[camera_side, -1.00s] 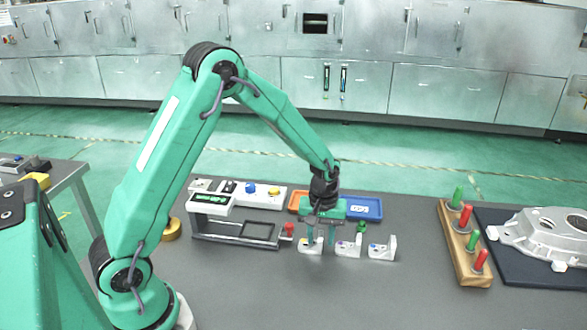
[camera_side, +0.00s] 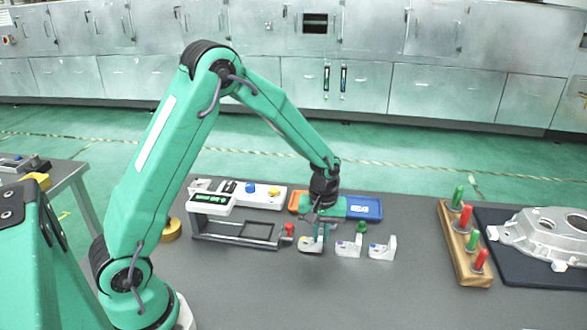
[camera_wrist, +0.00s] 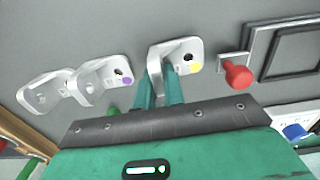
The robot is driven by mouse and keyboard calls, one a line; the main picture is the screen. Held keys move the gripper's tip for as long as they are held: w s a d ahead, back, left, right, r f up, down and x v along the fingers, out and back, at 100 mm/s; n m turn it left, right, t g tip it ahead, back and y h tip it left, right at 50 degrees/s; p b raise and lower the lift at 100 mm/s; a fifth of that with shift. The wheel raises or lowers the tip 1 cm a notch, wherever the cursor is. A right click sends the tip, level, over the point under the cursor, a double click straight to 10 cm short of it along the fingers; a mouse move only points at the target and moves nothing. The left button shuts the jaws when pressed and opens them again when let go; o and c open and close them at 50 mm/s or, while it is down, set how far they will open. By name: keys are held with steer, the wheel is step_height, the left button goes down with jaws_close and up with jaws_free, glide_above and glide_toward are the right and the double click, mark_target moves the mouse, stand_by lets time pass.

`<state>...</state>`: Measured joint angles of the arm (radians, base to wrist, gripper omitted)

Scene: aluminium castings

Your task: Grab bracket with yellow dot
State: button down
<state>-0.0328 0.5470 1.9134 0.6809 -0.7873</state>
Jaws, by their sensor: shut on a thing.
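The bracket with the yellow dot (camera_side: 308,246) is a small light-grey L-shaped casting on the grey table, leftmost of three in the side view. In the wrist view the same bracket (camera_wrist: 192,52) shows its yellow dot on the right. My gripper (camera_side: 320,242) points down at it, fingers closed on its upright wall; the fingers also show in the wrist view (camera_wrist: 163,82) and hide part of it. The purple-dot bracket (camera_wrist: 104,76) stands beside it, also seen in the side view (camera_side: 347,248). A third bracket (camera_side: 382,250) is farther right.
A grey frame fixture (camera_side: 236,238) with a red knob (camera_side: 289,230) is close on the left. Orange (camera_side: 294,203) and blue (camera_side: 372,212) trays lie behind. A wooden rack (camera_side: 459,262) with red and green pegs stands right. The front table is clear.

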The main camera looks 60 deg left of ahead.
mark_target(322, 232)
steer(key=shift+r, duration=0.45)
steer(key=r, duration=0.3)
steer(key=shift+s+d+r, duration=0.1)
steer(key=shift+s+d, duration=0.05)
steer(key=shift+d, duration=0.2)
steer(key=s+d+r, duration=0.5)
steer(key=d+r, duration=0.1)
steer(key=d, duration=0.3)
steer(key=shift+s+d+r, duration=0.2)
steer(key=shift+d, duration=0.05)
steer(key=shift+a, duration=0.15)
